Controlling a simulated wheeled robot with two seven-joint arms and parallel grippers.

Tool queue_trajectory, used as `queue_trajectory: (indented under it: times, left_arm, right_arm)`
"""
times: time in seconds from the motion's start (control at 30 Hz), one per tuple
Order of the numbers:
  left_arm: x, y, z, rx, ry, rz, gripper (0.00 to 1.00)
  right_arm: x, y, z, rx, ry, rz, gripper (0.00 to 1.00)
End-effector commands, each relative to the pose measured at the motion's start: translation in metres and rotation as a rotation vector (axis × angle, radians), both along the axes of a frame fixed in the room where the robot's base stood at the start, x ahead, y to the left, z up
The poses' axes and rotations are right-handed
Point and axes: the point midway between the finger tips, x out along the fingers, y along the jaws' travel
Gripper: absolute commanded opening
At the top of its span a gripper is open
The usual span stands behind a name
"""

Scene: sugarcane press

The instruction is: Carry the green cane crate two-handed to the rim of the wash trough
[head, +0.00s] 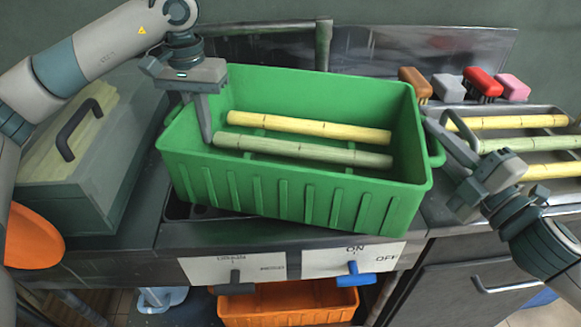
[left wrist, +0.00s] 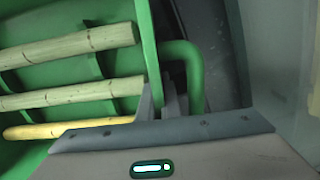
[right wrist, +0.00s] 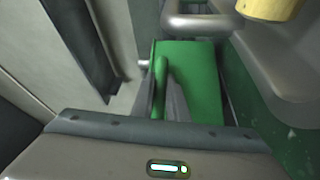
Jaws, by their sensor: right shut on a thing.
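The green cane crate (head: 300,193) stands in the middle of the head view, turned slightly, with canes (head: 310,127) lying inside. My left gripper (head: 207,140) is at its left end, one finger inside the crate. In the left wrist view the crate's wall edge (left wrist: 150,50) runs between the fingers, beside a green handle loop (left wrist: 194,75); grip contact is unclear. My right gripper (head: 437,124) is at the right end, shut on a green handle bar (right wrist: 160,75). A metal trough (head: 560,108) with canes, likely the wash trough, is at the right. The crate's underside is hidden.
Several brushes (head: 482,82) line the trough's back edge. A grey box with a dark handle (head: 78,128) stands close on the left. Below the front panel (head: 290,264), with its blue lever (head: 356,275), sits an orange crate (head: 290,303). A metal backsplash (head: 430,50) stands behind.

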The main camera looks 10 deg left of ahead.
Motion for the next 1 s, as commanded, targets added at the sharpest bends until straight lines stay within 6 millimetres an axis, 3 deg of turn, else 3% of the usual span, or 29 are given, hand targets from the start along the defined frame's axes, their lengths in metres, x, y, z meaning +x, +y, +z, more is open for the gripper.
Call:
queue_trajectory:
  times: [0.03, 0.1, 0.13, 0.2, 0.67, 1.0]
  left_arm:
    - [-0.001, -0.001, -0.016, -0.008, 0.012, 0.002, 0.00]
    - [-0.001, -0.001, -0.018, -0.009, 0.011, 0.002, 0.00]
    - [-0.001, -0.001, -0.019, -0.008, 0.013, 0.002, 0.09]
    - [-0.001, -0.001, -0.020, -0.007, 0.014, 0.002, 0.23]
    - [-0.001, -0.001, -0.017, -0.004, 0.014, 0.001, 0.23]
    - [0.000, -0.006, 0.019, 0.001, 0.006, 0.000, 0.23]
  right_arm:
    - [0.000, 0.000, -0.011, 0.001, 0.004, 0.001, 0.00]
    - [0.000, 0.000, -0.013, 0.001, 0.004, 0.001, 0.00]
    - [0.000, 0.000, -0.015, 0.000, 0.009, 0.000, 0.19]
    - [0.000, 0.000, -0.015, 0.000, 0.009, 0.000, 0.33]
    - [0.000, 0.000, -0.014, 0.001, 0.004, 0.000, 0.33]
    - [0.000, 0.000, -0.014, 0.001, 0.004, 0.001, 0.33]
